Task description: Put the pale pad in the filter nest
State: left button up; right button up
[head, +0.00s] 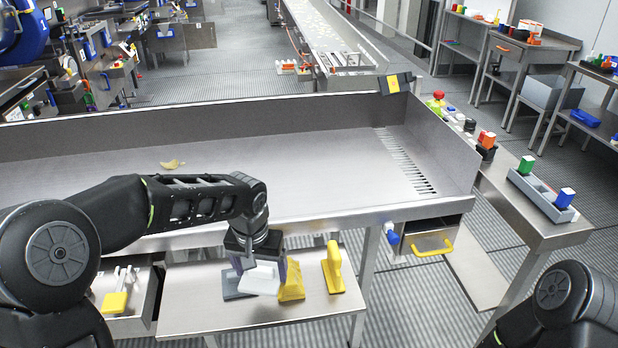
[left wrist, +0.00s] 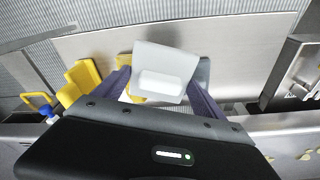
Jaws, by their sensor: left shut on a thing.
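The pale pad (head: 262,281) is a white plate with a raised block, seen below my left gripper (head: 259,266) at the lower shelf. It also shows in the left wrist view (left wrist: 165,62), between the two dark purple fingers. My left gripper is shut on the pale pad. I cannot tell whether the pad touches the shelf or hangs just above it. A dark grey pad (head: 234,287) lies right beside it on the left. I cannot pick out the filter nest with certainty. My right gripper is out of view; only part of the right arm shows.
The metal shelf (head: 240,318) also holds a yellow block (head: 291,282) and a yellow handled tool (head: 333,268) to the right. An open drawer (head: 130,315) is at left. The large steel trough (head: 250,135) stands above and behind. The shelf's front is clear.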

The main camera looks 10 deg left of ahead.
pick_arm(q)
jog(key=s+a+n, duration=0.3)
jog(key=a, duration=0.9)
jog(key=r+b, duration=0.1)
jog(key=r, duration=0.1)
send_over(187, 312)
jog(key=shift+s+n+y, duration=0.3)
jog(key=shift+s+n, duration=0.05)
jog(key=shift+n, duration=0.05)
jog(key=shift+f, duration=0.15)
jog(key=shift+f, duration=3.05)
jog(key=shift+f+p, duration=0.3)
jog(key=shift+f, duration=1.55)
